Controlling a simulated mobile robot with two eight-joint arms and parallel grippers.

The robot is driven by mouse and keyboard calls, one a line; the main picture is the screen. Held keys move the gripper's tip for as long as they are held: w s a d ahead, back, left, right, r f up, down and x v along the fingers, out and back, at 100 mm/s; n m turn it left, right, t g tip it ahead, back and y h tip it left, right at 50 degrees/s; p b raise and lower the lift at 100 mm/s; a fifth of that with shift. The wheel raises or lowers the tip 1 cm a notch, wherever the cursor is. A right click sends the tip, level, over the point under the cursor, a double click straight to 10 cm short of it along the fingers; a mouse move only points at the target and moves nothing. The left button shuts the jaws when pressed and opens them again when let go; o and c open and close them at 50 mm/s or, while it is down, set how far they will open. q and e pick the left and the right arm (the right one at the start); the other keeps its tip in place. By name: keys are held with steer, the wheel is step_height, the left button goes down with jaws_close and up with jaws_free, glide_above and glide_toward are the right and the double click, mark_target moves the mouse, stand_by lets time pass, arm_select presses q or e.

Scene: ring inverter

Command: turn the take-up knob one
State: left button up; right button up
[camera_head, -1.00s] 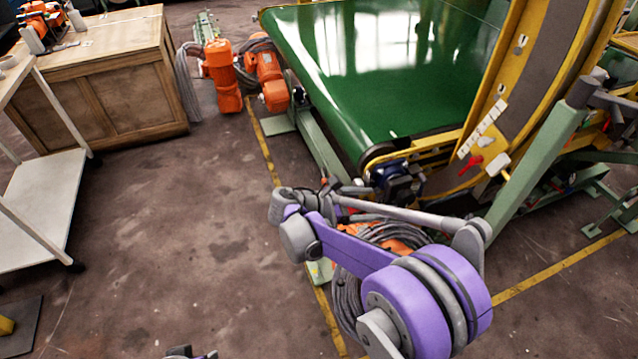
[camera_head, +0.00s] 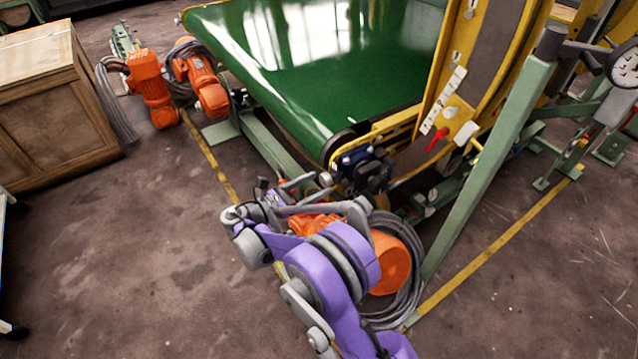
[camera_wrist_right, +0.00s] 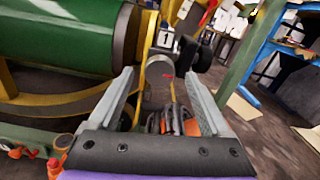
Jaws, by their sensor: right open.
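A white plate marked "1" (camera_wrist_right: 164,38) shows in the right wrist view, beside the green roller. Below it a grey rounded piece (camera_wrist_right: 158,68) sits between my finger lines, with a dark cylinder (camera_wrist_right: 200,55) to its right. I cannot tell which of these is take-up knob one. My right gripper (camera_wrist_right: 157,60) is open, with nothing held; its fingers point toward these parts. In the head view my right gripper (camera_head: 290,187) is at the belt's near corner, left of a dark blue unit (camera_head: 362,170), partly hidden by my arm. My left gripper is out of view.
The green belt (camera_head: 320,65) and yellow frame (camera_head: 440,105) stand ahead, with a green slanted post (camera_head: 490,160) at right. An orange motor (camera_head: 390,263) and coiled cable lie close to my right arm. Floor on the left is clear up to a wooden cabinet (camera_head: 50,110).

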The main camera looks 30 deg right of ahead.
steer(key=shift+d, duration=0.9)
steer(key=shift+w, duration=0.1)
steer(key=shift+c, duration=0.4)
jaws_close()
steer(key=shift+m, duration=0.4)
